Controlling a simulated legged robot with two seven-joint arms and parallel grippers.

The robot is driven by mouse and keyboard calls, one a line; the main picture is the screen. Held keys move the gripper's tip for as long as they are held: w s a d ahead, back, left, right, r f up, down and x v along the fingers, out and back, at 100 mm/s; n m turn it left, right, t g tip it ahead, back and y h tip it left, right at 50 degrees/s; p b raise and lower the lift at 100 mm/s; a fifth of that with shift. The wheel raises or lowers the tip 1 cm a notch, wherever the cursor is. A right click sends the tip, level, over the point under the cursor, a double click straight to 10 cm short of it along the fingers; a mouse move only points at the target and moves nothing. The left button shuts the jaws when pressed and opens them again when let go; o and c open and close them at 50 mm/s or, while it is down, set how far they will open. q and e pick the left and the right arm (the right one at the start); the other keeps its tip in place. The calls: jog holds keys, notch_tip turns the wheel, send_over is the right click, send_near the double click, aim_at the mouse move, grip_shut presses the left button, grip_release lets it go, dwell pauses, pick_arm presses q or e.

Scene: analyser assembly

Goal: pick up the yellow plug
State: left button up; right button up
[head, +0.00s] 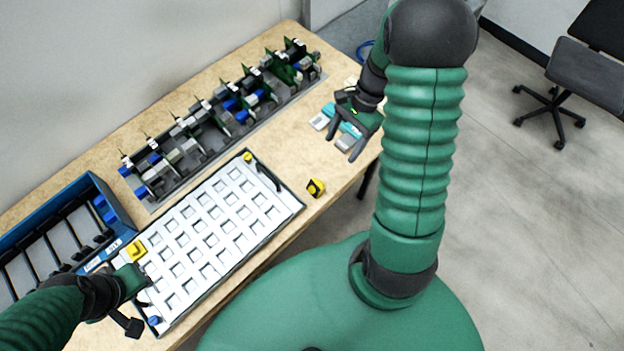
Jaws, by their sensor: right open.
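A small yellow and black plug (316,187) lies on the wooden table near its front edge, right of the white tray. A yellow block (136,250) sits at the tray's left end, and a small yellow piece (248,157) is at its far corner. My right gripper (345,144) is open and empty above the table's right end, up and to the right of the plug and apart from it. My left gripper (142,304) is over the tray's near left corner; whether its jaws are apart is unclear.
The white tray (205,235) with square pockets fills the middle of the table. Behind it stands a row of connectors and green boards (215,120). A blue rack (105,190) is at left. Teal and grey packets (345,122) lie near the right gripper. Bare table surrounds the plug.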

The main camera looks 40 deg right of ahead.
send_over(320, 182)
jog(key=d, duration=0.2)
jog(key=f, duration=0.9)
jog(key=shift+s+d+f, duration=0.1)
jog(key=shift+s+f, duration=0.2)
jog(key=shift+s, duration=0.1)
jog(key=x, duration=0.5)
jog(key=shift+w+a+f, duration=0.25)
jog(key=shift+w+a, duration=0.05)
jog(key=shift+a, duration=0.2)
jog(key=c, duration=0.3)
grip_shut()
